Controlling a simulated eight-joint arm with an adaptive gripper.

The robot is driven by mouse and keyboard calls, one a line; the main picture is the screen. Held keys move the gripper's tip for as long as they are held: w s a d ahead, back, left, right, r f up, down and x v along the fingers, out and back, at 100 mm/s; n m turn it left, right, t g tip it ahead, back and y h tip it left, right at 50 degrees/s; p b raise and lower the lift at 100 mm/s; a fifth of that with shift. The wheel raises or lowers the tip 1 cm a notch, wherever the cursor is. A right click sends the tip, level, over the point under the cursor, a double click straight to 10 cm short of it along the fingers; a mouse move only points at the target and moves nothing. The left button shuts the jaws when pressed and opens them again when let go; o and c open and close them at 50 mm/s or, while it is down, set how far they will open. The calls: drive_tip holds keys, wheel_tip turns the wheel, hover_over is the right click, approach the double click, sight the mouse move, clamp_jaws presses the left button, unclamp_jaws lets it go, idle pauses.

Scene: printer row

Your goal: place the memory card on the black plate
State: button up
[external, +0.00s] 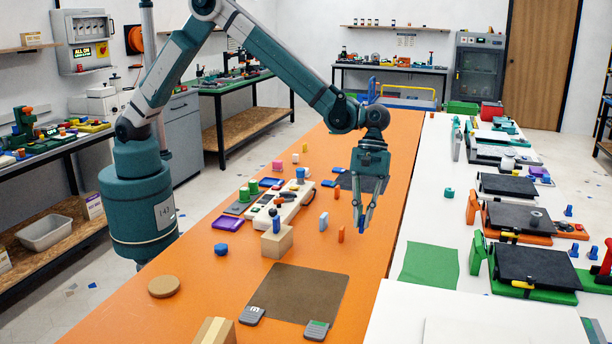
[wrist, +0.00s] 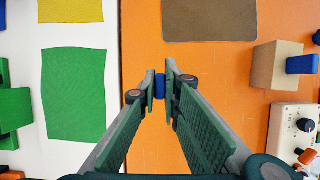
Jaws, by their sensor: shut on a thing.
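My gripper (external: 361,224) hangs low over the orange table, fingers pointing down. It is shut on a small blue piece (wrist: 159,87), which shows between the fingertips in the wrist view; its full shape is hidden. Two grey cards lie at the near edge of the brown mat: one with a white mark (external: 252,315) and one with a green label (external: 316,330); they look like memory cards. A dark flat plate (external: 345,181) lies on the table behind my gripper, partly hidden by it. Black plates also top the devices at right, such as this one (external: 538,264).
A cardboard block (external: 277,242), a cream control box (external: 281,204) and small orange pieces (external: 341,234) stand nearby. A green sheet (external: 430,265) lies on the white surface at right.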

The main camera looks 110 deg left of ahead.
drive_tip(key=shift+a, duration=0.15)
drive_tip(key=s+a+n+t+y+b, duration=0.1)
drive_tip(key=s+a+n, duration=0.25)
drive_tip(key=a, duration=1.95)
drive_tip(key=s+a+n+t+b, duration=0.1)
drive_tip(key=s+a+n+t, duration=0.2)
drive_tip(key=a, duration=2)
drive_tip(key=s+a+n, duration=0.1)
drive_tip(key=s+a, duration=0.2)
drive_tip(key=a, duration=0.4)
drive_tip(key=s+a+n, duration=0.2)
drive_tip(key=s+a, duration=0.2)
drive_tip(key=a, duration=0.3)
drive_tip(key=shift+s+a+r+g, duration=0.2)
drive_tip(key=shift+s+r+g, duration=0.1)
drive_tip(key=shift+f, duration=0.1)
drive_tip(key=shift+f+b, duration=0.5)
drive_tip(key=shift+f, duration=2.55)
drive_tip(key=shift+f, duration=1.85)
drive_tip(key=shift+f+b, duration=0.2)
drive_tip(key=shift+b, duration=0.15)
